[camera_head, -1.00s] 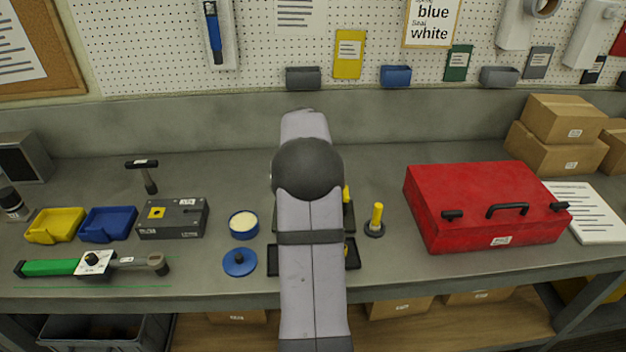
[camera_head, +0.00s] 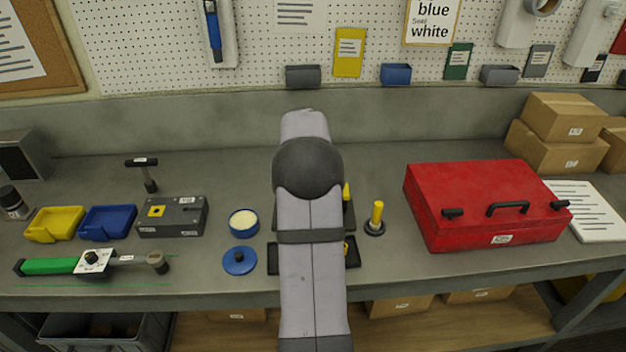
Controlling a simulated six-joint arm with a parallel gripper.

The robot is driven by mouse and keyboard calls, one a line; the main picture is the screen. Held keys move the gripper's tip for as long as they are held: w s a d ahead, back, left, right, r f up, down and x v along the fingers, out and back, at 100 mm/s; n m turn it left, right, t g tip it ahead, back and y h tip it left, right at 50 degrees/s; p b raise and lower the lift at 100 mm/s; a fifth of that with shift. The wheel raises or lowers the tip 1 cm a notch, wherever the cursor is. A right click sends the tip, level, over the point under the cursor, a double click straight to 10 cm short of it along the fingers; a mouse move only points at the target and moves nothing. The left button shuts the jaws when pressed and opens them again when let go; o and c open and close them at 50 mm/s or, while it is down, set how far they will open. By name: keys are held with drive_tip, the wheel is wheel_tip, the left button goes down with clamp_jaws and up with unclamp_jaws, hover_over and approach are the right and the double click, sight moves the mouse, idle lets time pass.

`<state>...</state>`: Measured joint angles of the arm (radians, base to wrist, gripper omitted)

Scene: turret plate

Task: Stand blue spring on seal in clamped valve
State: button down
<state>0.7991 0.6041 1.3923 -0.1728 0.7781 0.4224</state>
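My own arm stands in the middle of the camera_head view and covers the centre of the bench. My gripper is hidden behind it. No blue spring, seal or clamped valve can be made out. Beside the arm, a dark plate (camera_head: 349,218) and a yellow tip (camera_head: 346,191) show in part. In front of the plate, a black tray (camera_head: 353,260) shows on both sides of the arm, with a small yellow piece at its right part. A sign (camera_head: 433,22) on the back wall reads "blue" and "Seal white".
Left of the arm are a blue tin (camera_head: 243,221), a blue lid (camera_head: 240,260), a grey block (camera_head: 173,217), blue and yellow bins (camera_head: 107,223) and a green-handled wrench (camera_head: 92,262). Right are a yellow post (camera_head: 377,215) and a red toolbox (camera_head: 487,208).

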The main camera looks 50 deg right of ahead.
drive_tip(key=shift+f, duration=0.3)
idle(0.4)
idle(0.3)
drive_tip(key=c, duration=1.5)
unclamp_jaws()
drive_tip(key=shift+c, duration=0.2)
drive_tip(key=shift+r, duration=0.15)
drive_tip(key=b+v, duration=0.3)
drive_tip(key=v, duration=0.4)
drive_tip(key=shift+a, duration=0.15)
